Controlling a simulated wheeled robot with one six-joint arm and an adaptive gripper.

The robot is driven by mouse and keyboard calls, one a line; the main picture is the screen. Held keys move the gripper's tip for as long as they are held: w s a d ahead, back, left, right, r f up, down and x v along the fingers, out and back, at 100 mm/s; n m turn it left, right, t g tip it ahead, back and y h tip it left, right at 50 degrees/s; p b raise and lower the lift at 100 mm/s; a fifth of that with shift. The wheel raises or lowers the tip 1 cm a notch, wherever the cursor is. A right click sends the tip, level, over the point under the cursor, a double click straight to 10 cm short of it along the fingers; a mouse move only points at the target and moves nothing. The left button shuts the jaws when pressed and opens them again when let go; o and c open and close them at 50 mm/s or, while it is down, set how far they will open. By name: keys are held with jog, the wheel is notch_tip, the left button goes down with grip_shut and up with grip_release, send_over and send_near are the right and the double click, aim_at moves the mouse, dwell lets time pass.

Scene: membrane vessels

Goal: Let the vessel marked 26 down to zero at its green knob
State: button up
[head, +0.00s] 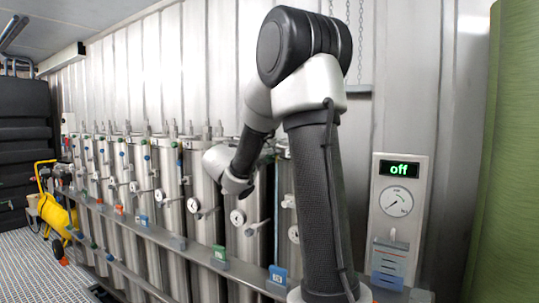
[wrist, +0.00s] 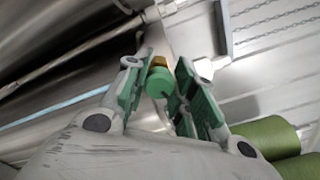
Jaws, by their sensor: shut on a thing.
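In the wrist view my gripper (wrist: 161,88) has its two green-padded fingers on either side of a round green knob (wrist: 158,84) and is shut on it. A brass fitting (wrist: 159,61) shows just behind the knob. In the head view my arm bends down to the tops of the steel vessels (head: 206,240) at the right end of the row. My arm hides the fingers and the knob there. I cannot read a 26 on any vessel tag, such as the green tag (head: 219,253) or the blue tag (head: 278,275).
Round gauges, one of them a white gauge (head: 237,218), sit on the vessel fronts. A grey rail runs along the row. A wall panel (head: 399,220) right of my arm reads "off". A yellow machine (head: 55,215) stands at far left, and a green cylinder (head: 503,150) at far right.

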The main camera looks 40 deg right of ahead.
jog(key=o, duration=1)
jog(key=shift+o, duration=0.2)
jog(key=v, duration=1.2)
